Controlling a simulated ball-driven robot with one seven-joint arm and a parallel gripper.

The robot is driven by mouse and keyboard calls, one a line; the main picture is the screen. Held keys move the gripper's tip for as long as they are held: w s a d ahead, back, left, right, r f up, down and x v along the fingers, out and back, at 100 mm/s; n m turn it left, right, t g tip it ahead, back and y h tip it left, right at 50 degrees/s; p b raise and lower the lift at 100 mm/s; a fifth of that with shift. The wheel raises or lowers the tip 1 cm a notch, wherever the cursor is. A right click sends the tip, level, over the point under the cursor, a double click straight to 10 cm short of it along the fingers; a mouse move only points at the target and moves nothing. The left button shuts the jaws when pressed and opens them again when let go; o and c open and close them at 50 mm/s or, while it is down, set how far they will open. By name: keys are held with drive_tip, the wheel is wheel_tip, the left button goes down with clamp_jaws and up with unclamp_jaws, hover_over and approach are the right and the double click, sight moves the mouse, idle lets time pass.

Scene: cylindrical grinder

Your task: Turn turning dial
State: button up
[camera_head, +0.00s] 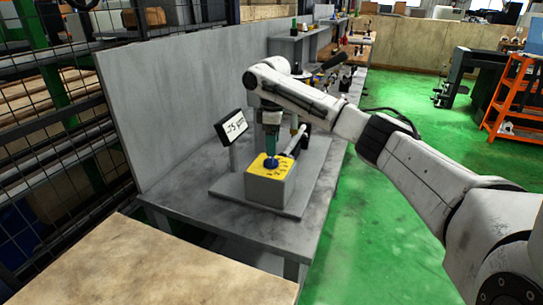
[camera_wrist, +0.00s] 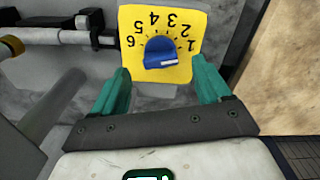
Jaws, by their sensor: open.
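The turning dial (camera_head: 271,163) is a blue knob on a yellow face (camera_head: 257,167) on top of a grey block. My gripper (camera_head: 270,154) points down right above the dial in the head view. In the wrist view its green fingers (camera_wrist: 160,82) stand apart on either side of the dial, with nothing between them. Whether they touch the dial cannot be told.
The grey block (camera_head: 268,190) stands on a base plate on a grey bench (camera_head: 250,232). A small display (camera_head: 231,127) stands left of the dial. A horizontal shaft (camera_wrist: 45,36) runs beside the plate. A wooden tabletop (camera_head: 150,262) is in front; green floor (camera_head: 390,240) lies right.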

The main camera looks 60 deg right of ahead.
sight(271, 160)
drive_tip(key=shift+f, duration=2.7)
drive_tip(key=shift+c, duration=0.2)
drive_tip(key=shift+r, duration=0.1)
drive_tip(key=c, duration=0.9)
